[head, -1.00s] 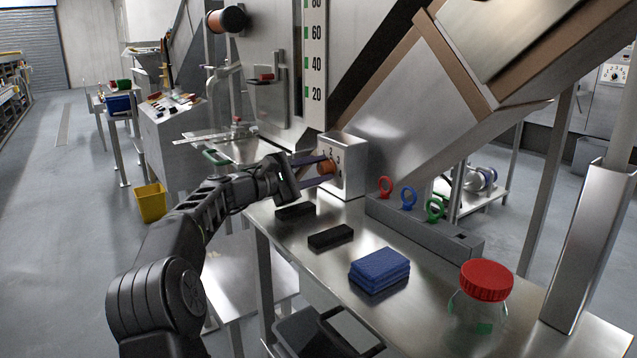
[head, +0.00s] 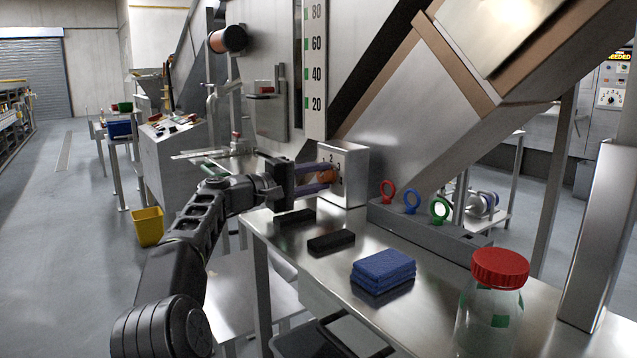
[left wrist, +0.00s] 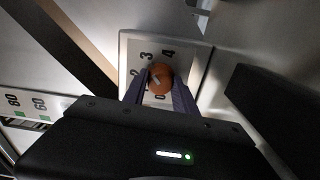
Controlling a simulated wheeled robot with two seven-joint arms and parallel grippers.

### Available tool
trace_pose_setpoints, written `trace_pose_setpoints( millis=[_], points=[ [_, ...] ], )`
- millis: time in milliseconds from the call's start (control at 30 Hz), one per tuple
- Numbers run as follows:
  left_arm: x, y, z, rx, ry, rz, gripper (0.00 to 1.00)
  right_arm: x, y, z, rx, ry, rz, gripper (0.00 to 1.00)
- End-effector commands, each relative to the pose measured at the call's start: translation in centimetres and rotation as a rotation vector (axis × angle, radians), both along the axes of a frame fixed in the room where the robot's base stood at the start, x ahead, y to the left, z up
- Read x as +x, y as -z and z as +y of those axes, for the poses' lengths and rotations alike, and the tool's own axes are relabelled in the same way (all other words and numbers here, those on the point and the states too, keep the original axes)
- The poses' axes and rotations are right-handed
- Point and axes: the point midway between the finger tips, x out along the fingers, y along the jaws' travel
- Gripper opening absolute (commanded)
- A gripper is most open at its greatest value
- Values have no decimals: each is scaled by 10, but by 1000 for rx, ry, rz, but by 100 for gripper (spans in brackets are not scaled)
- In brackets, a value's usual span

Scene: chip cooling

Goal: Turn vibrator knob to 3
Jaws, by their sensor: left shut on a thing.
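The vibrator knob is an orange-brown round knob (head: 326,176) on the face of a light metal box (head: 352,160) at the back of the steel table. Numbers are printed around it. My left gripper (head: 322,178) reaches in from the left, with its two purple fingers shut on the knob. In the left wrist view the knob (left wrist: 160,79) sits between the fingertips, with a pale mark on its face pointing toward the picture's upper left. The 2, 3 and 4 show around it; the nearer digits are partly hidden by the gripper. My right gripper is not in view.
Two black blocks (head: 331,241), a stack of blue pads (head: 383,268) and a red-lidded jar (head: 494,290) are on the steel table. A grey rack (head: 420,222) holds red, blue and green rings right of the box. A sloping metal chute (head: 420,95) hangs above.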

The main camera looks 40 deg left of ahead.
Motion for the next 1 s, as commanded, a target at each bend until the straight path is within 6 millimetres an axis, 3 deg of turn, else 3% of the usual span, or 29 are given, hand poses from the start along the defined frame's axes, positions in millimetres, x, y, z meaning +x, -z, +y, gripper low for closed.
trace_pose_setpoints(
  millis=[433, 467, 500, 733, 1000],
  points=[
    [0, 2, 0, 15, 1, -1, 0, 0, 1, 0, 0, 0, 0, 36],
    [0, 2, 0, 15, 1, -1, 34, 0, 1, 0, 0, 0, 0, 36],
    [0, 2, 0, 15, 1, -1, 37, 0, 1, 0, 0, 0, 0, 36],
    [0, 1, 0, 14, 1, -3, 55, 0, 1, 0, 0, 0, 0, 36],
    [-1, 0, 0, 14, 0, -3, 55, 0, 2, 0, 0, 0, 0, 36]
  ],
)
